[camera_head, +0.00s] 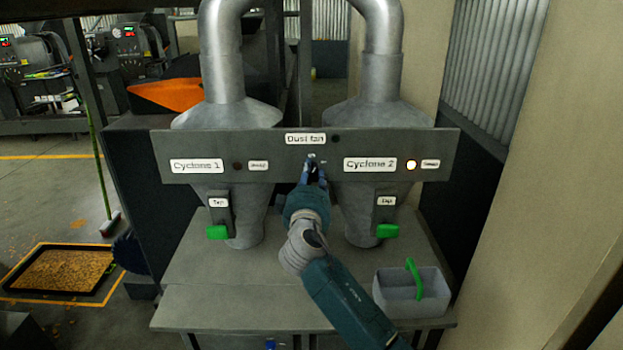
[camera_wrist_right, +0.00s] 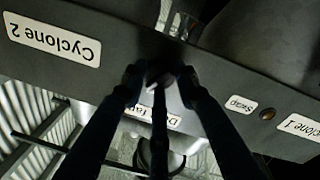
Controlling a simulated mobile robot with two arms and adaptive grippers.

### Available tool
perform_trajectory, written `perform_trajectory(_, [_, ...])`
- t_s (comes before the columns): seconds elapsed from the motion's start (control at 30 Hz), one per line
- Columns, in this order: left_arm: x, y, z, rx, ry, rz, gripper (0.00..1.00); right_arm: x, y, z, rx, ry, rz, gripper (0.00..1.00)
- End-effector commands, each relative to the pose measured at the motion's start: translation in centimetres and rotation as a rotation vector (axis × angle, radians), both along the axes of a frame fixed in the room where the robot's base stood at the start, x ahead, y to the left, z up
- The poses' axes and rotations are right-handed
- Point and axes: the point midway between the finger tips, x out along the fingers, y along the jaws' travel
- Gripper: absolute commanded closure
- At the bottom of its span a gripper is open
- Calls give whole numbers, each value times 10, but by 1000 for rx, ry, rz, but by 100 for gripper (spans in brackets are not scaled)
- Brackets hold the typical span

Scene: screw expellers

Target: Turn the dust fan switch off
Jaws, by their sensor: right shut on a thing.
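A grey panel (camera_head: 380,137) carries the "Dust fan" label (camera_head: 305,139) at its top middle, with a dark, unlit lamp (camera_head: 336,138) beside it. The dust fan switch (camera_head: 313,157) sits just below the label. My right gripper (camera_head: 313,172) reaches up to it from below and is shut on it. The switch's exact position is hard to tell. My left gripper is not in view.
Cyclone 2's lamp (camera_head: 411,164) glows; Cyclone 1's lamp (camera_head: 237,167) is dark. Two metal cyclones (camera_head: 234,114) stand behind the panel, with green-handled taps (camera_head: 217,232) below.

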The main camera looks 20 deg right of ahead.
Motion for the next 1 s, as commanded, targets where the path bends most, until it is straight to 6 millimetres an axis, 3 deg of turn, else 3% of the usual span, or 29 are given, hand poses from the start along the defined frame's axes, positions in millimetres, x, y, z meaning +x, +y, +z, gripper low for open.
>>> perform_trajectory(0.5, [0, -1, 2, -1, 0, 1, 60, 0, 2, 5, -402, 104, 5, 97])
perform_trajectory(1.0, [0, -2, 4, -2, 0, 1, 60, 0, 2, 4, -532, 141, 5, 96])
